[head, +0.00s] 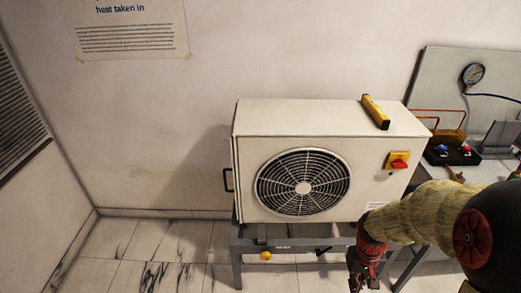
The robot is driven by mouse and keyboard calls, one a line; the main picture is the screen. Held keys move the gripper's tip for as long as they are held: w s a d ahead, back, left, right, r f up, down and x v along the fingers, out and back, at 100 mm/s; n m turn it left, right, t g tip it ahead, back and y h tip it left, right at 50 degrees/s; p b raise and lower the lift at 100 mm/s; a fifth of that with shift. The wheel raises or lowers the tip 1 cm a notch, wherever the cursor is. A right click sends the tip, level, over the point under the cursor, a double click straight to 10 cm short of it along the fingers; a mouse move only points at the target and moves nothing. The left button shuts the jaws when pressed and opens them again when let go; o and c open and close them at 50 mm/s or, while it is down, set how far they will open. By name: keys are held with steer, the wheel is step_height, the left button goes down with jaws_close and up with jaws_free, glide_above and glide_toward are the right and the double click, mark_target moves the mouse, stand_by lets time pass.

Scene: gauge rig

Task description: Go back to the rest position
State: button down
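My arm comes in from the lower right, with a pale yellow sleeve-like cover and a red wrist part. My gripper (362,276) points down near the bottom edge, in front of the lower right of the white outdoor unit (335,122). Its fingers are small and dark, and I cannot tell whether they are open or shut. I see nothing clearly held in it. The white unit has a round black fan grille and a red and yellow switch (397,161). It stands on a grey metal stand (290,243).
A yellow level-like bar (375,111) lies on the unit. At right, a grey bench holds a gauge (473,74) with a blue hose, copper piping and a dark box with red and blue knobs (453,153). A yellow ball-like knob (265,255) is below. Floor at left is clear.

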steer(key=s+a+r+t, duration=0.2)
steer(key=s+a+r, duration=0.1)
steer(key=r, duration=0.6)
steer(key=s+a+r+t, duration=0.2)
steer(key=a+r, duration=0.1)
steer(key=r, duration=0.6)
steer(key=s+a+r+t, duration=0.2)
steer(key=s+a+r, duration=0.1)
steer(key=r, duration=0.5)
steer(key=shift+s+a+r+n+t+p, duration=0.2)
steer(key=shift+s+r+n+t+p, duration=0.1)
steer(key=shift+s+r+n, duration=0.1)
